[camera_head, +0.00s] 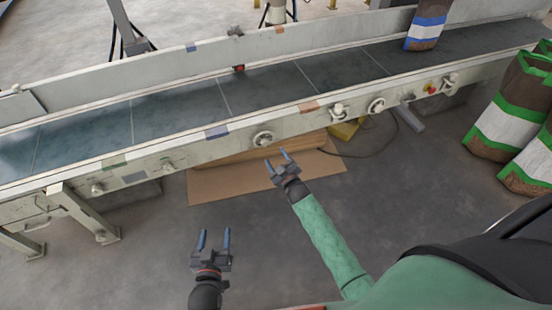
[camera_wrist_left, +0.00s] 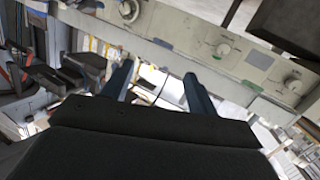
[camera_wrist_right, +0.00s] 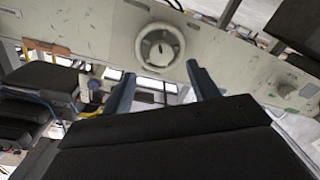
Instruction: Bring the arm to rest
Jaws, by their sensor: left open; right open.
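My left gripper (camera_head: 214,240) is at the lower middle of the head view, over bare floor, with its two blue fingers apart and nothing between them. In the left wrist view its fingers (camera_wrist_left: 158,85) are spread and empty. My right gripper (camera_head: 277,162) is further right and higher in the head view, in front of the conveyor's side. Its blue fingers are apart and empty, and the right wrist view shows the same fingers (camera_wrist_right: 160,90). The green-sleeved right forearm reaches up from the lower right. The left forearm is mostly out of view.
A long conveyor (camera_head: 240,140) with a dark belt crosses the head view. A bag with a blue band (camera_head: 427,24) stands on its far right end. Green-banded bags (camera_head: 510,125) stand on the floor at right. Flat cardboard (camera_head: 210,187) lies under the conveyor. The floor in front is clear.

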